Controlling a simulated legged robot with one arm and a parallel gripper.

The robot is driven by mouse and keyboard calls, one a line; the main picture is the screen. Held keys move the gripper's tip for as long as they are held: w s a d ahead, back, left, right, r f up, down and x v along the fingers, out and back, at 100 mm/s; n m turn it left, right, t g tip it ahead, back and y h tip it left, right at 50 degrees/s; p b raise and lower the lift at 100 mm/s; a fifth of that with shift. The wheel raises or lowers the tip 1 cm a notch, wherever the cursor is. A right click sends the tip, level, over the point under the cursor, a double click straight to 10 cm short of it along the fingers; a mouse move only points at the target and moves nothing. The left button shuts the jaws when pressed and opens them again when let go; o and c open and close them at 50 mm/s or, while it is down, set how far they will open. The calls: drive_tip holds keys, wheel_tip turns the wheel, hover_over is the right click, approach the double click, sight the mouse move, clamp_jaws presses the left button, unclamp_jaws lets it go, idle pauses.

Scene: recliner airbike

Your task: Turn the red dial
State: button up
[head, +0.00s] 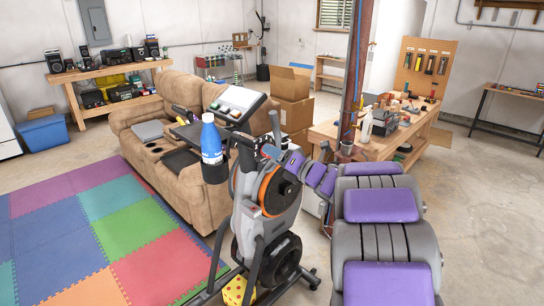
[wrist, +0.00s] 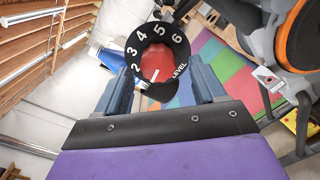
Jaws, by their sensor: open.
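The red dial (wrist: 156,62) shows in the wrist view, set in a black round plate with white numbers and the word LEVEL. A white mark on its lower left edge lies near the low-number end. My gripper (wrist: 160,74) is open, with its two blue-grey fingers pointing at the dial, one to each side. I cannot tell whether they touch it. In the head view the exercise bike (head: 265,192) stands in the middle. My gripper (head: 271,152) is at its upper frame, and the dial cannot be made out there.
A blue bottle (head: 211,139) sits in a holder on the bike's left. A tan recliner sofa (head: 145,122) stands behind it. A post (head: 352,85) and a wooden workbench (head: 385,146) are to the right. Coloured floor mats (head: 90,225) lie at left.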

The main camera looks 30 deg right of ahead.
drive_tip(key=shift+x, duration=1.2)
drive_tip(key=shift+c, duration=0.3)
drive_tip(key=shift+a, duration=0.1)
drive_tip(key=c, duration=1)
